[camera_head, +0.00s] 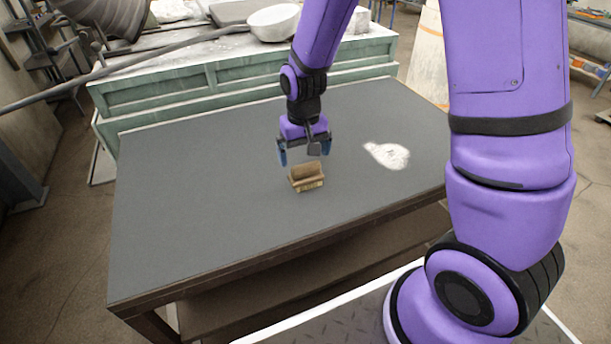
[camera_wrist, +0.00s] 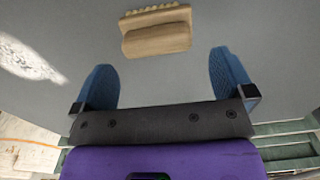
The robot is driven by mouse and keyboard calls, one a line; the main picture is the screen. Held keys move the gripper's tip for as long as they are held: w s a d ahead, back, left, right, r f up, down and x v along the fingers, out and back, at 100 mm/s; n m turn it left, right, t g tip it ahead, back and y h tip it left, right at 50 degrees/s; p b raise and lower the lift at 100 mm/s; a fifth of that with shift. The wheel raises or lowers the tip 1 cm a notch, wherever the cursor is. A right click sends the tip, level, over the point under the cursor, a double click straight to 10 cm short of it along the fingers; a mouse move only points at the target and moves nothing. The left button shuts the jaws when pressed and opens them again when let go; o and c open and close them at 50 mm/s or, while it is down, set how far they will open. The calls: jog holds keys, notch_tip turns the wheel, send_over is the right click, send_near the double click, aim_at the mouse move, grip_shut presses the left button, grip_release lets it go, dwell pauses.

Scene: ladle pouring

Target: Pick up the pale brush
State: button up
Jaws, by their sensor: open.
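The pale brush (camera_head: 307,178) is a small tan block with bristles along one side, lying on the grey table (camera_head: 210,220) near its middle. My gripper (camera_head: 304,156) is open and empty, with two blue fingers, above the table and just behind the brush in the head view. In the wrist view the brush (camera_wrist: 156,35) lies ahead of the fingertips, between their lines and a little toward the left finger. The open gripper (camera_wrist: 165,75) shows a wide gap and does not touch the brush.
A white powdery patch (camera_head: 387,155) lies on the table to the right of the brush; it also shows in the wrist view (camera_wrist: 28,60). A green cabinet (camera_head: 240,75) with a pale bowl (camera_head: 273,22) stands behind the table. The rest of the tabletop is clear.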

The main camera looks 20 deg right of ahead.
aim_at(306, 164)
jog(key=shift+s+d+f, duration=0.1)
jog(key=shift+s+f, duration=0.05)
jog(key=shift+f, duration=1.4)
jog(key=shift+s+f, duration=0.1)
jog(key=shift+f, duration=1.4)
jog(key=shift+c, duration=0.5)
jog(key=c, duration=0.6)
